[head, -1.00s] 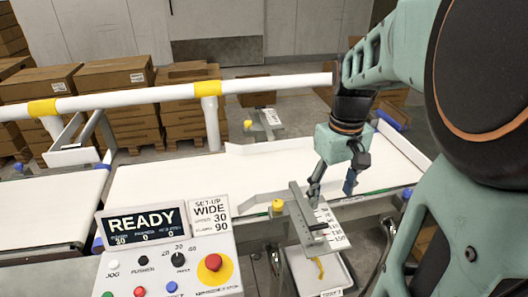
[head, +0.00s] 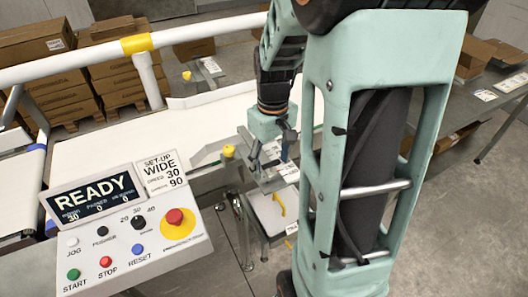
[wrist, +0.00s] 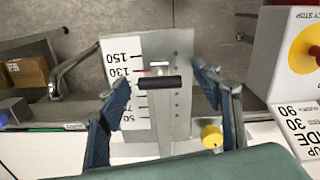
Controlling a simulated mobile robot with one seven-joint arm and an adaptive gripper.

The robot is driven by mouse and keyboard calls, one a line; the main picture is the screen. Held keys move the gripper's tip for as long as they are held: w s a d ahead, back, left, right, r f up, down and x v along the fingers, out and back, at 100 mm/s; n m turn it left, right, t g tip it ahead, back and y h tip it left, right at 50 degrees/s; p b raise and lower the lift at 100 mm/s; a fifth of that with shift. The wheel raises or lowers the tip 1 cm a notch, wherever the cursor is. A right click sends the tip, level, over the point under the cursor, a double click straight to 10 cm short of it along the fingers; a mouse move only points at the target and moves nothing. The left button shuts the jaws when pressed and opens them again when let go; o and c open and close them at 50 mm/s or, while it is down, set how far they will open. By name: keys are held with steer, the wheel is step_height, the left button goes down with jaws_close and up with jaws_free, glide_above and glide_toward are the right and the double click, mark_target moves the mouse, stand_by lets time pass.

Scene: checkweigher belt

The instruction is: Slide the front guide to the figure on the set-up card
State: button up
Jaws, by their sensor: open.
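The front guide's black handle (wrist: 158,82) sits on a grey slide across a white scale (wrist: 122,70) in the wrist view. A small red mark on the slide lies near 130. In the head view the guide bracket (head: 268,184) shows at the belt's front edge, partly hidden by my gripper. The set-up card (head: 163,174) reads WIDE, speed 30, and 90 on its lower line. My gripper (wrist: 163,95) is open, its blue fingertips on either side of the handle and apart from it. It also shows in the head view (head: 270,158) over the bracket.
A yellow knob (wrist: 211,136) stands beside the slide, close to the right finger. The control panel (head: 130,245) with its READY screen (head: 95,197) is at the left. The white belt (head: 195,125) is empty.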

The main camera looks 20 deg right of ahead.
mark_target(264, 161)
jaws_close()
steer(key=w, duration=0.4)
stand_by(0.6)
jaws_free()
step_height(264, 161, up, 12)
stand_by(0.6)
